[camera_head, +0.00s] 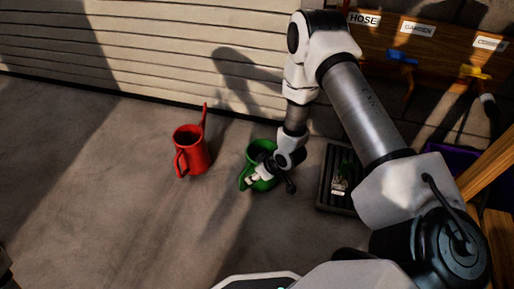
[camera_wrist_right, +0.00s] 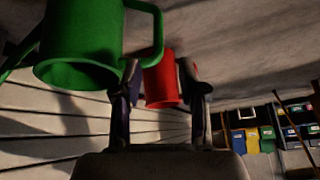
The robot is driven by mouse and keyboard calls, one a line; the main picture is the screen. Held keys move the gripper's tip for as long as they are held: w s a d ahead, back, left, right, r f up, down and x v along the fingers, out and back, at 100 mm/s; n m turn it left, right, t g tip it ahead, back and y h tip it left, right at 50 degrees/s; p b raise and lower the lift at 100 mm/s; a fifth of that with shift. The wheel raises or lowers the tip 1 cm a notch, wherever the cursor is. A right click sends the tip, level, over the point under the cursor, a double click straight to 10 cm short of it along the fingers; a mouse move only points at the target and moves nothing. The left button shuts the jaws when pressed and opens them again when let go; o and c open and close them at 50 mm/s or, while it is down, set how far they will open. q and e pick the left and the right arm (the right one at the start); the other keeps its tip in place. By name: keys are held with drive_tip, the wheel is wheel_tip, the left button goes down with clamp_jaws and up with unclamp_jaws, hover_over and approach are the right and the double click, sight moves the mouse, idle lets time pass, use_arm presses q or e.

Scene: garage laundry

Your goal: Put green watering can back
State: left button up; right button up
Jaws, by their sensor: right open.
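The green watering can (camera_head: 257,152) stands on the concrete floor, partly hidden by my right wrist. My right gripper (camera_head: 262,172) is at the can's near side, by its handle. In the right wrist view the green can (camera_wrist_right: 82,45) fills the upper left, and its handle (camera_wrist_right: 159,30) reaches in front of the open fingers (camera_wrist_right: 159,68). The handle looks close to the left-hand fingertip; I cannot tell whether they touch. The fingers are apart and not closed on anything.
A red watering can (camera_head: 192,152) stands to the left on the floor. A dark ribbed tray (camera_head: 328,203) with small items lies to the right. Behind are a slatted garage door (camera_head: 160,50) and a labelled wooden rack (camera_head: 450,52). The floor at left is clear.

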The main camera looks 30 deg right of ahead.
drive_tip(key=s+a+m+g+h, duration=0.1)
drive_tip(key=s+a+g, duration=0.1)
drive_tip(key=s, duration=0.9)
drive_tip(key=s+a+m+g+h, duration=0.1)
drive_tip(key=s+a+m+g, duration=0.1)
drive_tip(key=s, duration=1)
drive_tip(key=shift+s+a+m+g+h, duration=0.2)
drive_tip(key=shift+a+m+g+h, duration=0.15)
drive_tip(key=shift+g, duration=0.35)
